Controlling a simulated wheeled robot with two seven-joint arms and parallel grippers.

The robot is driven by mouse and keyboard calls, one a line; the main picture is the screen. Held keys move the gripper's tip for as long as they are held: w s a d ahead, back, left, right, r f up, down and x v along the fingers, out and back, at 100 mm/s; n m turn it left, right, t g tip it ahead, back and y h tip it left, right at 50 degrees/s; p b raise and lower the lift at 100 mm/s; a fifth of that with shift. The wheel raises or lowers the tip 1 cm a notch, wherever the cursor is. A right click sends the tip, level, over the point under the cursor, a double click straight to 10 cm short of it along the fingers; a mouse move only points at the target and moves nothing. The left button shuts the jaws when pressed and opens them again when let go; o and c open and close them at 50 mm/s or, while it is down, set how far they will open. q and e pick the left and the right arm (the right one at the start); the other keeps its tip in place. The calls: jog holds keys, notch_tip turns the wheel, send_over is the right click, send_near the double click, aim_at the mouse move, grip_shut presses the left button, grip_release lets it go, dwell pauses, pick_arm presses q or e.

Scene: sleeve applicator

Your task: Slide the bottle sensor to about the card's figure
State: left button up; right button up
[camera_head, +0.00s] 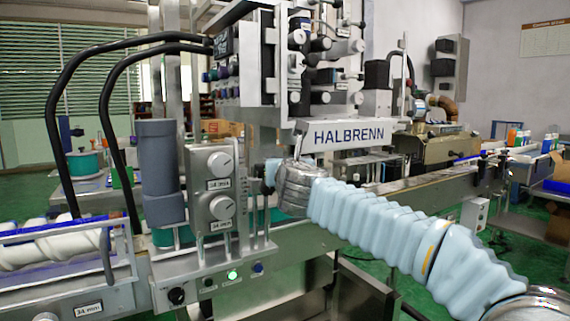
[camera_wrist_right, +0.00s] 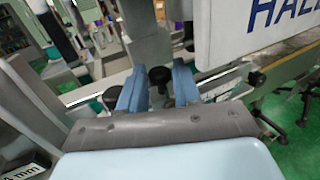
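My right gripper (camera_head: 264,172) reaches in from the right on its pale-blue sleeved arm, beside the dial block under the HALBRENN sign. In the right wrist view its two blue fingers (camera_wrist_right: 159,88) stand apart, with a dark round knob (camera_wrist_right: 160,76) between or just beyond them. I cannot tell whether they touch it. The knob may belong to the bottle sensor, which I cannot clearly make out. Small plates reading 34 mm sit by the upper dial (camera_head: 220,164), by the lower dial (camera_head: 222,207) and at lower left (camera_head: 88,309). My left gripper is out of view.
The white HALBRENN sign (camera_head: 349,136) hangs just above the right arm. A grey cylinder (camera_head: 160,175) stands left of the dials. Black hoses (camera_head: 95,60) arch at left. A conveyor (camera_head: 425,184) runs to the right. A wall chart (camera_head: 547,38) is too small to read.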

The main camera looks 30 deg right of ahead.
jog(key=shift+o, duration=1.3)
jog(key=shift+d, duration=0.2)
